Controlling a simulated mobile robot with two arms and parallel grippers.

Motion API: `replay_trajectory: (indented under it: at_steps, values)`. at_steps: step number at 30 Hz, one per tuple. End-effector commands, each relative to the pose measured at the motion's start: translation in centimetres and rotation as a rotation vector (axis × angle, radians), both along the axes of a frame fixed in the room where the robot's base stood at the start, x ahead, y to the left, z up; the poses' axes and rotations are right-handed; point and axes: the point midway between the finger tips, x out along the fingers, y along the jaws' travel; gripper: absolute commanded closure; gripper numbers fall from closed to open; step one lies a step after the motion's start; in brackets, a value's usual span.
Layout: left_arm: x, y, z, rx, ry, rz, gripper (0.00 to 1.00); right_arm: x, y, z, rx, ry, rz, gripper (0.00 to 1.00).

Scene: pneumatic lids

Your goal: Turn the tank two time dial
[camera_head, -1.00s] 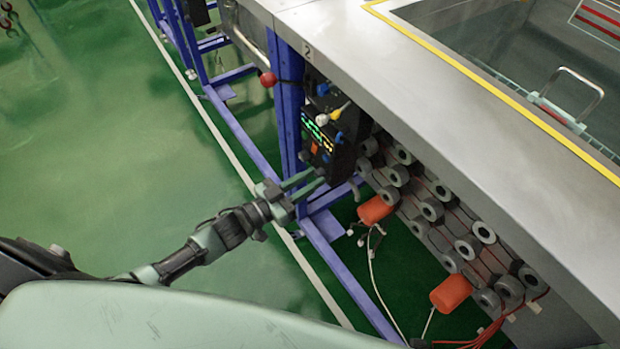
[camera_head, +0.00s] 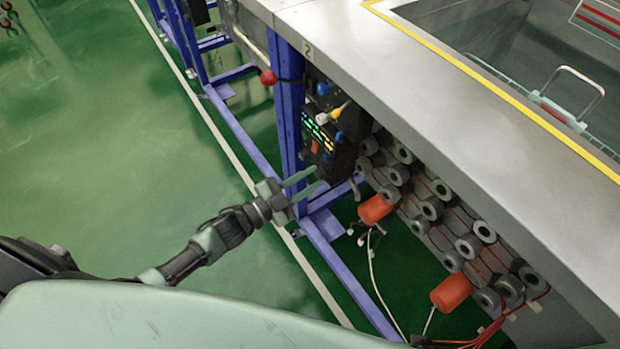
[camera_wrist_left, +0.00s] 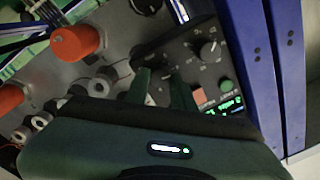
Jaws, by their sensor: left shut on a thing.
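The black control box (camera_head: 325,125) with a lit display hangs below the table edge marked 2. My left gripper (camera_head: 320,176) reaches to the box's lower part. In the left wrist view its two fingers (camera_wrist_left: 162,88) stand on either side of a dial on the dark panel (camera_wrist_left: 185,52), shut on it. The dial is mostly hidden between the fingers, and its label cannot be read. Another dial (camera_wrist_left: 210,50) shows up and to the right, clear of the fingers. My right gripper is not in view.
A red button (camera_wrist_left: 198,96), green button (camera_wrist_left: 225,86) and display are close beside the fingers. Blue frame posts (camera_head: 290,105) stand left of the box. Orange cylinders (camera_head: 375,210) and grey rollers lie to the right. Green floor on the left is clear.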

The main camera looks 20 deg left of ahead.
Motion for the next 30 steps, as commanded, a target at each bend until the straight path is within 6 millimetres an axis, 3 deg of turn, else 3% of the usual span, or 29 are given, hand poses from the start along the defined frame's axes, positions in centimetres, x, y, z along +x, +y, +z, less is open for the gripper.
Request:
replay_trajectory:
  at_steps: [18,19,21,30]
  values:
    - [-0.03,-0.01,-0.02,0.034,-0.026,0.000,1.00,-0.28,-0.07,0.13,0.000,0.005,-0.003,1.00]
    - [-0.03,-0.01,-0.02,0.034,-0.026,0.000,0.73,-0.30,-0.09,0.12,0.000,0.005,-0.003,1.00]
    - [-0.03,-0.01,-0.02,0.034,-0.026,0.000,0.53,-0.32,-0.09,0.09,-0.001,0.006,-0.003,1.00]
    - [-0.05,0.03,-0.02,0.034,-0.026,0.000,0.53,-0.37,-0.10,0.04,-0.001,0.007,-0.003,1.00]
